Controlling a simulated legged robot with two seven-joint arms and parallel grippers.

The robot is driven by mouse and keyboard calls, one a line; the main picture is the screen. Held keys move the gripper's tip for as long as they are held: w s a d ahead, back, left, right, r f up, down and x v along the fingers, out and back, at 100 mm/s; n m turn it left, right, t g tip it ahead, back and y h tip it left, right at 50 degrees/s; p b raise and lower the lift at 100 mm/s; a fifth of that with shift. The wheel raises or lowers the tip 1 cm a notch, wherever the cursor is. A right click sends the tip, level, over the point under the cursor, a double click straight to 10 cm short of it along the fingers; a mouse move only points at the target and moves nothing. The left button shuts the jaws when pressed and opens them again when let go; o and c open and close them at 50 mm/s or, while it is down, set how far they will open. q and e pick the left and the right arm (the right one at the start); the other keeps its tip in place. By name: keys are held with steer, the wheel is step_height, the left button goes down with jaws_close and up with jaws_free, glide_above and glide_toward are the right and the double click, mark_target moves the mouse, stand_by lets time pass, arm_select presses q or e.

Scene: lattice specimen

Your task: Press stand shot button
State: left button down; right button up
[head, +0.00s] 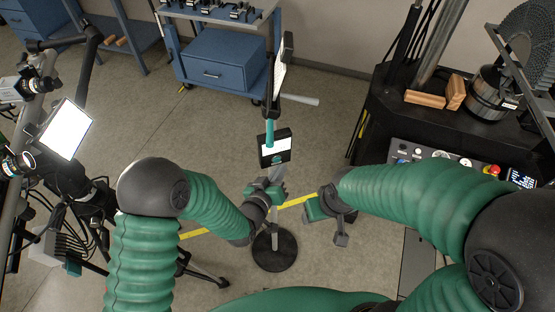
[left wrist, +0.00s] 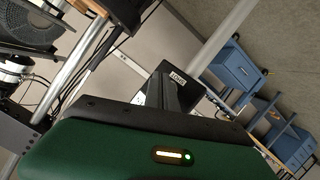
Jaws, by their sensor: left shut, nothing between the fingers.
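A stand with a round black base (head: 275,248) and a thin pole rises in the middle of the head view. A small black box with a white label (head: 273,147) is on it; a black box with a white label also shows in the left wrist view (left wrist: 178,76), just beyond the fingers. No separate button can be made out on it. My left gripper (head: 274,187) is shut and empty, just below the box in the head picture; whether it touches the stand cannot be told. My right gripper (head: 341,238) hangs to the right of the stand, its jaws too small to judge.
A black bench with a control panel (head: 435,157), wooden blocks (head: 425,99) and a red button (head: 491,169) stands at the right. A camera rig with a bright white panel (head: 66,128) stands at the left. A blue cart (head: 217,73) is behind.

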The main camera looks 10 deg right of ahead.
stand_by(0.7)
arm_select(q)
steer(key=shift+w+a+r, duration=0.1)
steer(key=shift+w+a, duration=0.05)
steer(key=shift+w, duration=0.2)
steer(key=shift+w+b, duration=0.35)
steer(key=shift+w, duration=0.05)
stand_by(0.4)
stand_by(0.3)
steer(key=shift+s, duration=0.8)
steer(key=s, duration=0.5)
steer(key=shift+d, duration=0.3)
